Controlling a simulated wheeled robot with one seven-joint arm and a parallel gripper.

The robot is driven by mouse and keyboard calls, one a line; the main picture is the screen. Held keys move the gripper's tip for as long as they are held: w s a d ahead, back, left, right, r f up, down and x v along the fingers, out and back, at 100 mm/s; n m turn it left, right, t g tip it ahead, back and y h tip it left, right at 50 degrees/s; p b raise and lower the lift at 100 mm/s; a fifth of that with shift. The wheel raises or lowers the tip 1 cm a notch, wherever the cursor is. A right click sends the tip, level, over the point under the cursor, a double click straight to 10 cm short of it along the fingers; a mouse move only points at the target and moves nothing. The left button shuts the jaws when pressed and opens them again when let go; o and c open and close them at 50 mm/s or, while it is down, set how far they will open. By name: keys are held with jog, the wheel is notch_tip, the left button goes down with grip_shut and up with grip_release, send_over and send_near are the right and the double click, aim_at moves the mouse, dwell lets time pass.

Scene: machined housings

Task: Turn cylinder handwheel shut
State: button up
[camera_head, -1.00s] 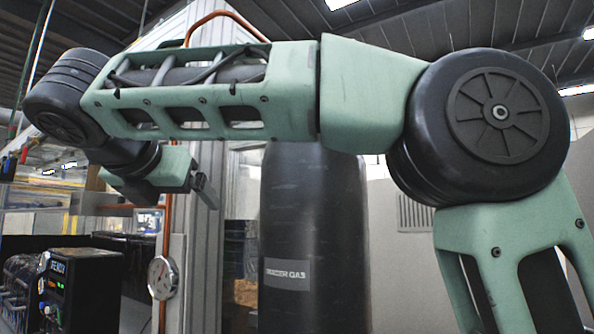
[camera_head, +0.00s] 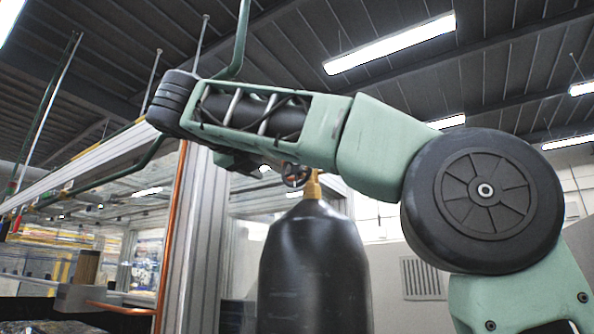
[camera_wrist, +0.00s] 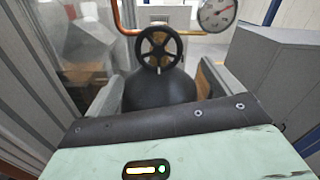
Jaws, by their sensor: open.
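The cylinder handwheel (camera_wrist: 160,46) is a dark, spoked wheel on top of the black gas cylinder (camera_wrist: 158,92), in the upper middle of the wrist view. In the head view the handwheel (camera_head: 295,175) shows partly under my forearm, beside a brass valve fitting (camera_head: 312,186) on the cylinder's neck (camera_head: 314,265). My gripper (camera_wrist: 160,74) is open and empty in the wrist view, one finger on each side of the cylinder's shoulder. The wheel appears beyond the fingertips, apart from them. In the head view my gripper is mostly hidden behind my arm.
A copper pipe (camera_wrist: 128,32) runs behind the wheel, with a round pressure gauge (camera_wrist: 217,13) to its right. A grey box-like cabinet (camera_wrist: 275,65) stands at right. A metal frame post (camera_head: 203,240) stands left of the cylinder in the head view.

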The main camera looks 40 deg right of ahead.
aim_at(296, 172)
jog(key=p+x, duration=0.2)
jog(key=x, duration=0.6)
jog(key=shift+w+d, duration=0.1)
jog(key=shift+d, duration=0.1)
jog(key=c, duration=1)
